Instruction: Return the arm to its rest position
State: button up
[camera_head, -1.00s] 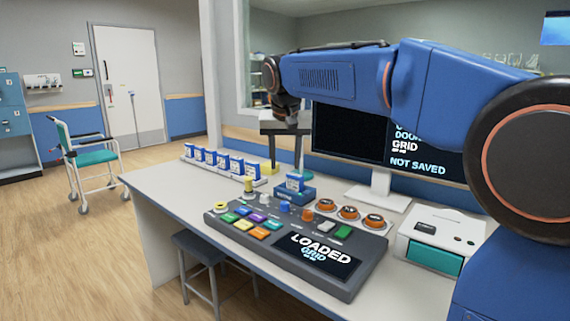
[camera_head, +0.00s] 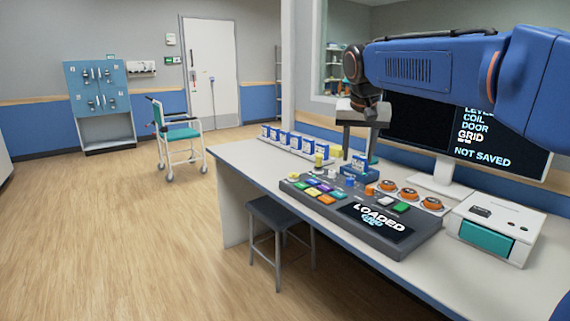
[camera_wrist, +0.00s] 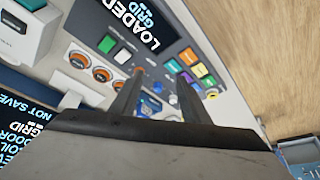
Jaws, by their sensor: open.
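My gripper (camera_wrist: 158,95) shows in the wrist view with two dark fingers apart and nothing between them. It hangs above the desk, over the control panel (camera_wrist: 190,25) with its coloured buttons. In the head view my blue arm reaches in from the right, and the gripper (camera_head: 360,148) points down near the blue block holder (camera_head: 360,174). The gripper's fingertips are partly hard to make out there. The control panel (camera_head: 424,238) reads "LOADED GRID".
A row of blue-and-white blocks (camera_head: 297,143) stands at the desk's back left. The monitor (camera_head: 520,150) is behind my arm, reading "NOT SAVED". A white box (camera_head: 500,222) is at right. A stool (camera_head: 275,215) is tucked at the desk; a wheeled chair (camera_head: 178,138) stands on open floor.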

jog(key=s+d+f+n, duration=0.1)
jog(key=s+d+f, duration=0.15)
jog(key=s, duration=0.45)
jog(key=s+d+f, duration=0.2)
jog(key=s+f, duration=0.2)
jog(key=s, duration=0.3)
jog(key=s+d+f+n, duration=0.1)
jog(key=s+d+f, duration=0.15)
jog(key=s, duration=0.45)
jog(key=s+d+f+y, duration=0.1)
jog(key=s+f, duration=1.4)
jog(key=s, duration=0.1)
jog(key=shift+d+n, duration=0.25)
jog(key=shift+n, duration=0.15)
